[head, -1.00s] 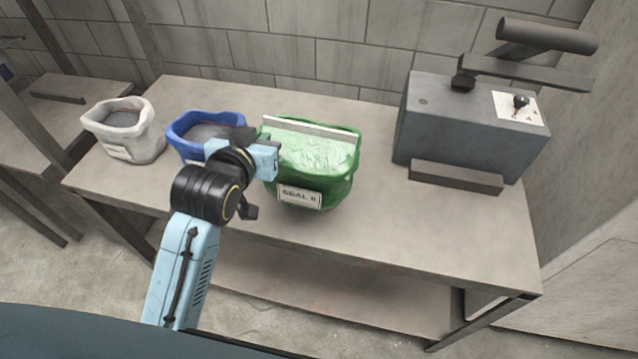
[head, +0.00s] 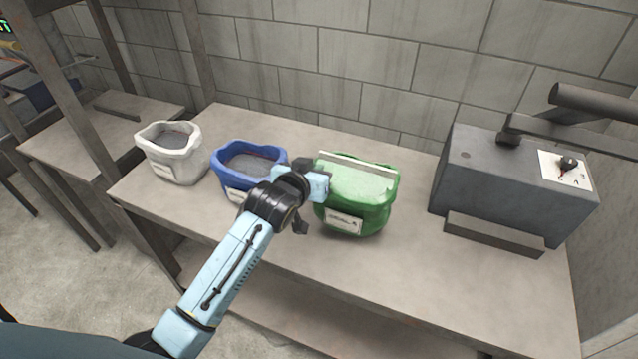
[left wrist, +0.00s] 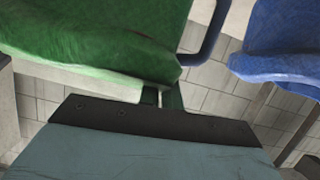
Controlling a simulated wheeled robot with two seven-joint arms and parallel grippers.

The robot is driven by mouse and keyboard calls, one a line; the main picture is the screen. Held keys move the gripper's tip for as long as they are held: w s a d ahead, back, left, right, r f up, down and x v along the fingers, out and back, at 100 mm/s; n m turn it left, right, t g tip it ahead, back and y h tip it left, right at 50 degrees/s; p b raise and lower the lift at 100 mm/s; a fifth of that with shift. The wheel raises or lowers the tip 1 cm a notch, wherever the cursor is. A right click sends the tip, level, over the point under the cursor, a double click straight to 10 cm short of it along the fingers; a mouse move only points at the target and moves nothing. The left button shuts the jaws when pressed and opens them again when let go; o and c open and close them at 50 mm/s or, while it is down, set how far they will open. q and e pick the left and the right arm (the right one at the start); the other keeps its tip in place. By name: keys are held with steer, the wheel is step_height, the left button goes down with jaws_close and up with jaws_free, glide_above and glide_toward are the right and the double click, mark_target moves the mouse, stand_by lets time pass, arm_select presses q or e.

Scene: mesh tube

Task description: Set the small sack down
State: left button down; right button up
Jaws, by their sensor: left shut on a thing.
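The green sack (head: 358,208) has a white label on its front and a pale bar across its open top. It is upright over the right-middle of the table (head: 420,270). I cannot tell whether its base touches the tabletop. My left gripper (head: 322,186) is at its upper left rim and is shut on it. In the left wrist view the green sack (left wrist: 100,40) fills the upper left, and my fingers (left wrist: 162,97) are close together at its edge. My right gripper is not in view.
A blue sack (head: 235,187) stands close left of my gripper, with a white sack (head: 178,168) further left. A grey machine (head: 500,190) with a knob and lever stands on the right. The table front and the strip between green sack and machine are clear.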

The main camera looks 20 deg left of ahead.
arm_select(q)
steer(key=shift+f+b, duration=0.3)
steer(key=shift+f, duration=1.4)
steer(key=c, duration=1.9)
jaws_free()
steer(key=shift+f, duration=0.2)
steer(key=shift+c, duration=0.2)
steer(key=o, duration=0.3)
steer(key=shift+o, duration=0.2)
steer(key=p+v, duration=0.1)
steer(key=v, duration=1.1)
steer(key=shift+r, duration=0.1)
